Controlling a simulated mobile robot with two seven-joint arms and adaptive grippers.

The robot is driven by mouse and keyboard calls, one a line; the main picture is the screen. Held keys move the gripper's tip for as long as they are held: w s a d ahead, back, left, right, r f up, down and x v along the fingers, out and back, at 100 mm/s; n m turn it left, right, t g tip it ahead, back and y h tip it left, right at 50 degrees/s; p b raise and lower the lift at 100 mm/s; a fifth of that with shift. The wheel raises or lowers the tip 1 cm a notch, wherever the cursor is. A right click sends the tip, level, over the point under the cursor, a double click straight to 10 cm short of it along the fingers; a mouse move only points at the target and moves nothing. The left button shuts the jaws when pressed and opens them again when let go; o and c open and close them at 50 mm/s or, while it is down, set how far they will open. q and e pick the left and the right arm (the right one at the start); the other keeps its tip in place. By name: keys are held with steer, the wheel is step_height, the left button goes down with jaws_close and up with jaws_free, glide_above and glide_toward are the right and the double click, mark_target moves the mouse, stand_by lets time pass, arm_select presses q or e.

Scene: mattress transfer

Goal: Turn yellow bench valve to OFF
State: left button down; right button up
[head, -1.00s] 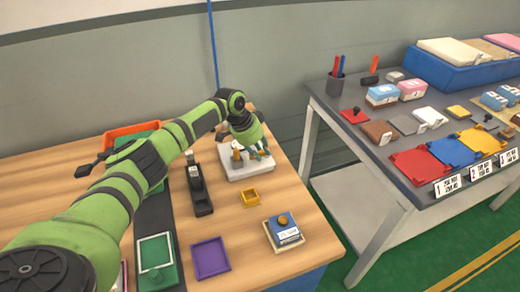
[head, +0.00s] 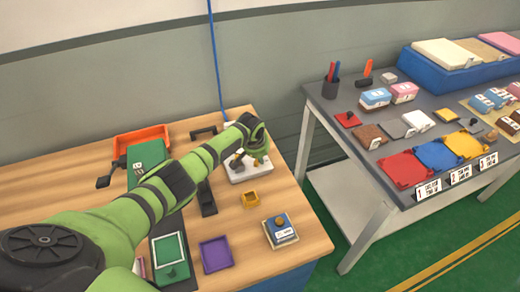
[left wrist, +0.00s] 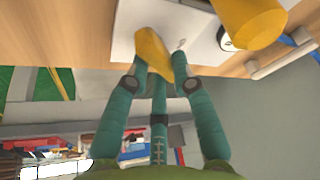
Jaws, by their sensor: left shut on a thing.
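The bench valve stands on a pale grey block (head: 250,174) near the back right of the wooden bench. My left gripper (head: 244,157) is over this block and partly covers the valve. In the left wrist view its fingers (left wrist: 160,68) are shut on a yellow handle (left wrist: 152,48). A larger yellow cylinder (left wrist: 250,18) stands beside the handle, apart from the fingers. The pale block (left wrist: 175,25) shows behind them. I cannot read any ON or OFF mark. My right gripper is out of view.
An orange bin (head: 140,138) is at the back left. A grey table (head: 330,112) with several items stands to the right.

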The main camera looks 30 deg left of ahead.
arm_select(q)
steer(key=shift+w+d+r+n+y+p, duration=0.15)
steer(key=shift+n+y+p, duration=0.15)
steer(key=shift+n, duration=0.7)
steer(key=shift+n+y, duration=0.4)
steer(key=shift+n, duration=0.5)
steer(key=shift+n+g, duration=0.4)
steer(key=shift+n, duration=0.4)
steer(key=shift+a+n+g+y+b, duration=0.15)
steer(key=shift+n+y+b, duration=0.25)
steer(key=shift+n, duration=0.3)
steer(key=shift+a+n+g+y+b, duration=0.15)
steer(key=shift+n+y+b, duration=0.2)
steer(key=shift+n, duration=0.35)
steer(key=shift+w+d, duration=0.1)
steer(key=c, duration=1)
jaws_free()
steer(key=shift+c, duration=0.2)
